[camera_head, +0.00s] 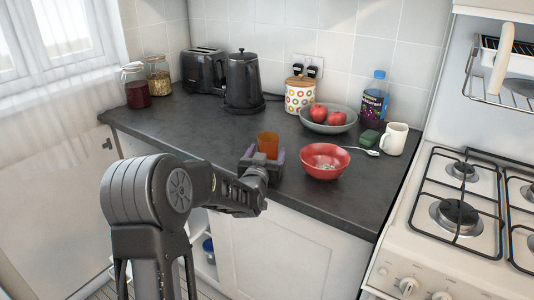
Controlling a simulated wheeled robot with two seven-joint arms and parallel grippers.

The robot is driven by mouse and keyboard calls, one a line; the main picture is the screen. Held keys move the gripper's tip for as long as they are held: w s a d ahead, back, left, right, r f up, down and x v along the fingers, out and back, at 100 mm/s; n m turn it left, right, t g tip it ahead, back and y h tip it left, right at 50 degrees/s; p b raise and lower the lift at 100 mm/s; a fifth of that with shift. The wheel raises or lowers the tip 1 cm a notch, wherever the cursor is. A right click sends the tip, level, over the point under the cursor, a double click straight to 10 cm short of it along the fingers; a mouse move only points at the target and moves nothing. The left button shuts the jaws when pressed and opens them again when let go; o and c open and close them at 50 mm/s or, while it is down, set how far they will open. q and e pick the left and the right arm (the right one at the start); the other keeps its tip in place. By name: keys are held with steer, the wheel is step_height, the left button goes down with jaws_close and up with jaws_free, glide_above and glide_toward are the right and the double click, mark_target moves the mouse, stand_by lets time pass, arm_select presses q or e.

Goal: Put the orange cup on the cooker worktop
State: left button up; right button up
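The orange cup (268,143) stands upright near the front edge of the dark counter; its lower part is hidden by my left gripper. My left gripper (262,165) reaches in from the left at counter height, with its fingers around the lower part of the cup. I cannot tell whether the fingers press on the cup or stand apart from it. The white gas cooker (408,236) is at the right, with black pan grates and burners on its top. My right gripper is not in view.
A red bowl (325,165) sits just right of the cup. Behind are a spoon, a green sponge (369,139), a white mug (394,139), a fruit bowl (328,122), a bottle (374,100), a patterned canister (299,96) and a kettle (243,80). The counter's front right stretch is clear.

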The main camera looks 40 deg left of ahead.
arm_select(q)
steer(key=shift+o, duration=0.2)
steer(key=shift+r, duration=0.15)
steer(key=shift+r, duration=0.1)
steer(key=v, duration=1.2)
steer(key=shift+b, duration=0.4)
